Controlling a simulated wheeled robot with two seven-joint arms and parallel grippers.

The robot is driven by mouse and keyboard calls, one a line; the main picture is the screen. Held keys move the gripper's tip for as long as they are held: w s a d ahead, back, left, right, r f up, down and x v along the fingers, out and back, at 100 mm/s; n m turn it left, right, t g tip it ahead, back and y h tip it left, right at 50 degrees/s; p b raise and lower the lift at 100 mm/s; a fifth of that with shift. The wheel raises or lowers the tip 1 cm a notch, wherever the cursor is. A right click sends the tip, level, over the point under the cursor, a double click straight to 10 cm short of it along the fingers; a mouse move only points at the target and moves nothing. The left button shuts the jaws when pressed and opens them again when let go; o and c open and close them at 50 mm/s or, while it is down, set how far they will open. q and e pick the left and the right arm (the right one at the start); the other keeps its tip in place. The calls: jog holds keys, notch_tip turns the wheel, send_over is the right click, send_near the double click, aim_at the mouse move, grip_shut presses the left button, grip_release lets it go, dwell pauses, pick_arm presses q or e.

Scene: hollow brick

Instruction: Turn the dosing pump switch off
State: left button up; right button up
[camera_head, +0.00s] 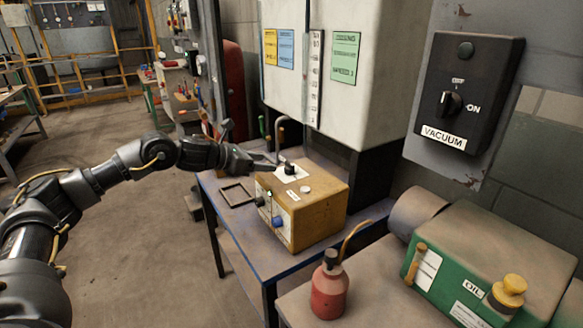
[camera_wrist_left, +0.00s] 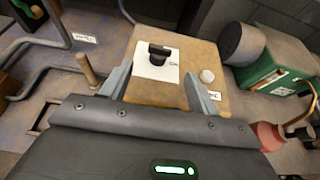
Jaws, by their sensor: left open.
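A yellow-orange box (camera_head: 318,205) stands on the blue-edged table. On its top is a black rotary switch (camera_head: 289,168) on a white plate, with a white round button (camera_head: 305,189) beside it. In the left wrist view the black switch (camera_wrist_left: 160,51) lies just beyond and between my fingertips, with small print at its right that I cannot read surely. The box front carries a blue knob and a darker knob. My left gripper (camera_head: 268,159) is open and empty, close to the switch at its left side; I cannot tell whether it touches. My right gripper is not in view.
A black VACUUM switch box (camera_head: 466,95) hangs on the right wall panel. A red oil can (camera_head: 329,290) and a green OIL unit (camera_head: 480,260) stand at the right front. A bent grey pipe (camera_head: 281,135) rises behind the box. A dark square frame (camera_head: 237,194) lies left of it.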

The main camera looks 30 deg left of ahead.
aim_at(288, 165)
pick_arm(q)
jog(key=shift+w+d+f, duration=0.1)
jog(key=shift+w+d, duration=0.15)
jog(key=shift+w, duration=0.1)
jog(key=p+x, duration=0.1)
jog(key=x, duration=0.6)
jog(key=shift+w+d+f+p, duration=0.2)
jog(key=shift+w+p, duration=0.1)
jog(key=shift+p, duration=0.1)
jog(key=shift+w+d+f, duration=0.25)
jog(key=shift+w+f, duration=0.05)
jog(key=shift+w, duration=0.25)
jog(key=shift+w+d+f, duration=0.1)
jog(key=shift+w+f, duration=0.05)
jog(key=shift+w, duration=0.05)
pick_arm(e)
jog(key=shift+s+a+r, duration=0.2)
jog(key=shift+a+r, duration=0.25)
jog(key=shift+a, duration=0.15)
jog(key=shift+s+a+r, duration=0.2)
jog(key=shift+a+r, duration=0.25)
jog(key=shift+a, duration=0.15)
pick_arm(q)
jog(key=c, duration=1)
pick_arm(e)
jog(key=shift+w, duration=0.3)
